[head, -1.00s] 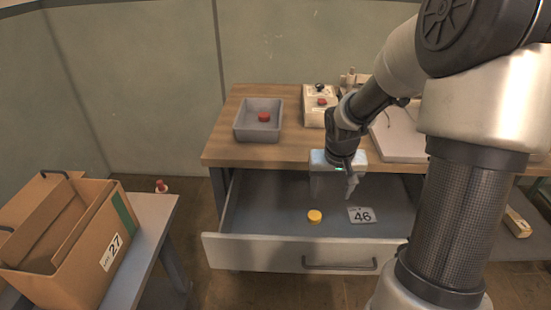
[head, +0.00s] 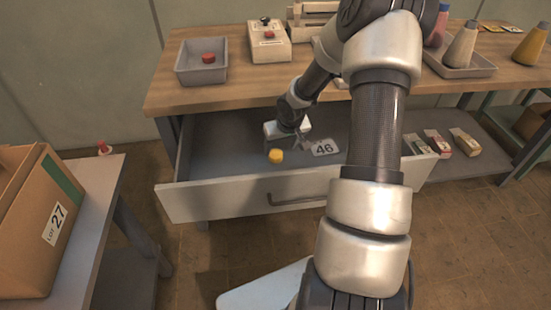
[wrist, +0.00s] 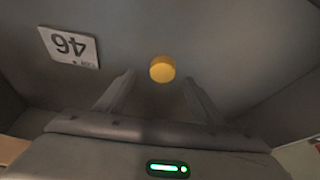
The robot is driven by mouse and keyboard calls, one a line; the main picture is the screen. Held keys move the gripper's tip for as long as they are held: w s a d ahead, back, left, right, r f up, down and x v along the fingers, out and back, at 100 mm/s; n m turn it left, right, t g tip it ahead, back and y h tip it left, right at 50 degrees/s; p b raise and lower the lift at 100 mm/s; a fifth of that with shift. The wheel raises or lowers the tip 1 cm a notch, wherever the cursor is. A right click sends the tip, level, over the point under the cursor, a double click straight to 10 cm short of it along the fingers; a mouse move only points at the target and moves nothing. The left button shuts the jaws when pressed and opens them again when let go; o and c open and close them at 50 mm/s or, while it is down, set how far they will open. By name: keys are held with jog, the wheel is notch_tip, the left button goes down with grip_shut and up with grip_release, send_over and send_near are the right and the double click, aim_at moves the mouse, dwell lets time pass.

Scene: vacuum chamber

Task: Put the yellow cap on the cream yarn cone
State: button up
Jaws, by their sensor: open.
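The yellow cap (head: 276,156) lies on the floor of the open drawer (head: 237,204). My gripper (head: 292,146) is low inside the drawer, close to the cap. In the wrist view, the cap (wrist: 162,68) shows between and just beyond the tips of my open fingers (wrist: 159,80), with a gap on either side. Nothing is held.
A plate marked 46 (head: 323,148) lies beside the cap. A grey bin (head: 202,75) with a red cap (head: 208,58) and a cream box (head: 262,42) stand on the table. A yellow cone (head: 531,43) is at far right. A carton (head: 35,215) sits at left.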

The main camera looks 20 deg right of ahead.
aim_at(276, 153)
jog(key=shift+w+a+b+x, duration=0.15)
jog(key=shift+b+x, duration=0.35)
jog(key=shift+x, duration=0.85)
jog(key=shift+w+a+b+x, duration=0.15)
jog(key=shift+b+x, duration=0.35)
jog(key=shift+x, duration=0.85)
jog(key=shift+r, duration=0.15)
jog(key=c, duration=1.1)
